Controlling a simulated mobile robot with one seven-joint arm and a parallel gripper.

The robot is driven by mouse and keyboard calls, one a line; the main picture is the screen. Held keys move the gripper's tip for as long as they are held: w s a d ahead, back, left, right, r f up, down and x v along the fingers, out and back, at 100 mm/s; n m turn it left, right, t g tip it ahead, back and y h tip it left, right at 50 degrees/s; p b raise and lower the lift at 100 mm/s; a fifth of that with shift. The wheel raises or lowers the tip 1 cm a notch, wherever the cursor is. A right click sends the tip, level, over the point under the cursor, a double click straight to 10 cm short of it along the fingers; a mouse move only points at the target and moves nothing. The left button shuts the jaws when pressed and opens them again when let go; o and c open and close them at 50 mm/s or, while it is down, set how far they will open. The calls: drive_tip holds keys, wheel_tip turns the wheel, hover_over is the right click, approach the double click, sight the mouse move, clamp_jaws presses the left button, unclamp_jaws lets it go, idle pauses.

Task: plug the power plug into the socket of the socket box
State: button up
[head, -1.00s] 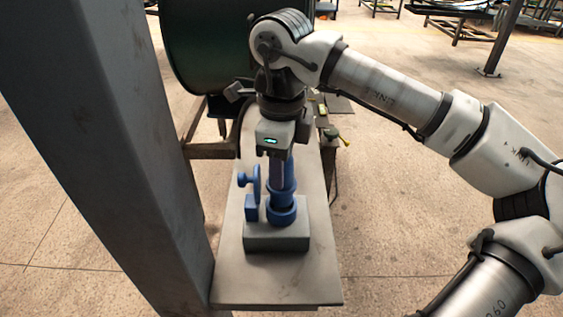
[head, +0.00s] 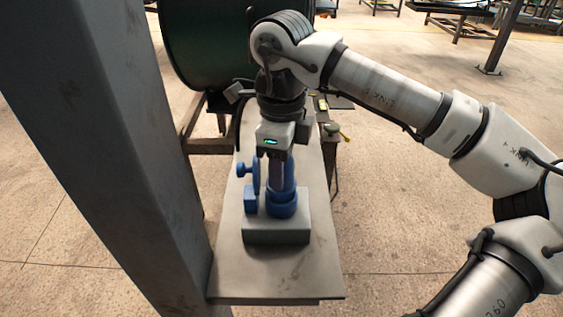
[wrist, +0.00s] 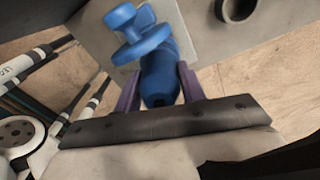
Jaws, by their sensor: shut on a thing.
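A blue power plug (head: 283,175) stands upright, and my gripper (head: 276,160) is shut on its upper part. The plug's lower end meets the blue round socket (head: 282,209) on the grey socket box (head: 276,236). I cannot tell how deep it sits in the socket. A blue hinged lid with a knob (head: 243,170) stands open beside the plug, on its left. In the wrist view, the plug (wrist: 160,78) lies between my two purple fingers, with the lid (wrist: 140,32) and part of the box (wrist: 200,22) beyond. The socket opening is hidden there.
The box stands on a narrow grey bench (head: 275,282) with bare surface in front. A thick grey post (head: 110,140) rises close on the left. A dark green drum (head: 207,45) stands behind. Small items, one with a yellow handle (head: 338,132), lie at the back right.

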drive_tip(key=shift+f+b, duration=0.8)
drive_tip(key=shift+f, duration=0.2)
drive_tip(key=o, duration=1.2)
drive_tip(key=shift+c, duration=0.2)
drive_tip(key=shift+r, duration=0.1)
wheel_tip(320, 180, up, 14)
drive_tip(key=shift+f, duration=0.1)
drive_tip(key=shift+f, duration=0.1)
